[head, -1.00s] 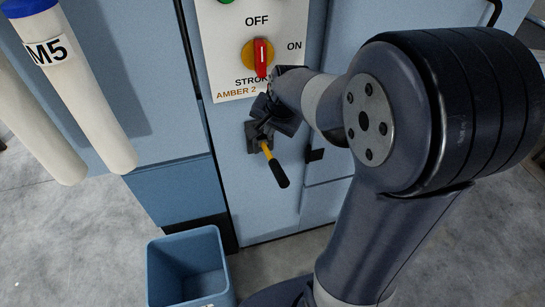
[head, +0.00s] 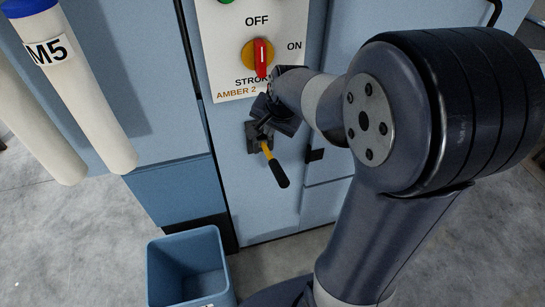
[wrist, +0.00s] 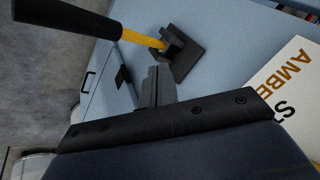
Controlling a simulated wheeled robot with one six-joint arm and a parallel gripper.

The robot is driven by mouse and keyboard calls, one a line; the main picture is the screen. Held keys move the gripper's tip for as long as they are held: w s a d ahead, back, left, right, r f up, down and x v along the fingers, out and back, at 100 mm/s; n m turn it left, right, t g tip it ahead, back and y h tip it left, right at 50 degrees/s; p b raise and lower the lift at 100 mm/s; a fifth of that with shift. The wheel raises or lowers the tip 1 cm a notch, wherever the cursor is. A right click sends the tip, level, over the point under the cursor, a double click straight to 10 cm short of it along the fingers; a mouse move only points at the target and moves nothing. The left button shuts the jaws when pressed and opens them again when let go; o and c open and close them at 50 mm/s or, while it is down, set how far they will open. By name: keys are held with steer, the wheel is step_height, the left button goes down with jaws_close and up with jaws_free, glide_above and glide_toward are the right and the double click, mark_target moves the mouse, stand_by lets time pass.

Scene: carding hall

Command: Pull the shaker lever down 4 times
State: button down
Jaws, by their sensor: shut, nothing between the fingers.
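The shaker lever (head: 273,165) has a yellow shaft and a black grip. It sticks out from a dark bracket (head: 252,138) on the blue machine front, and its grip points down and to the right in the head view. In the wrist view the lever (wrist: 143,39) runs from the bracket to the upper left. My gripper (head: 262,118) is shut and empty, just above the bracket in the head view. In the wrist view its closed fingers (wrist: 153,88) show beside the bracket. I cannot tell whether they touch it.
A white panel with a red and yellow knob (head: 260,57) sits above the lever, marked OFF and ON, with "AMBER 2" below. A blue bin (head: 186,236) stands on the floor at lower left. White tubes (head: 75,90), one labelled M5, hang at left.

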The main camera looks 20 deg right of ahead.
steer(key=r, duration=0.1)
steer(key=w+r+b, duration=0.1)
steer(key=r, duration=0.1)
steer(key=shift+w+r, duration=0.15)
steer(key=shift+r, duration=0.15)
steer(key=shift+f, duration=0.1)
steer(key=b, duration=0.6)
glide_above(269, 154)
steer(key=s, duration=0.1)
steer(key=f, duration=0.6)
steer(key=shift+s+d+f, duration=0.1)
steer(key=shift+d+f, duration=0.1)
steer(key=shift+f, duration=0.15)
steer(key=shift+s+f+b, duration=0.3)
steer(key=shift+f+b, duration=0.3)
steer(key=shift+f, duration=0.1)
stand_by(0.5)
steer(key=shift+s+f+b, duration=0.2)
steer(key=shift+f+b, duration=0.1)
steer(key=shift+f, duration=0.1)
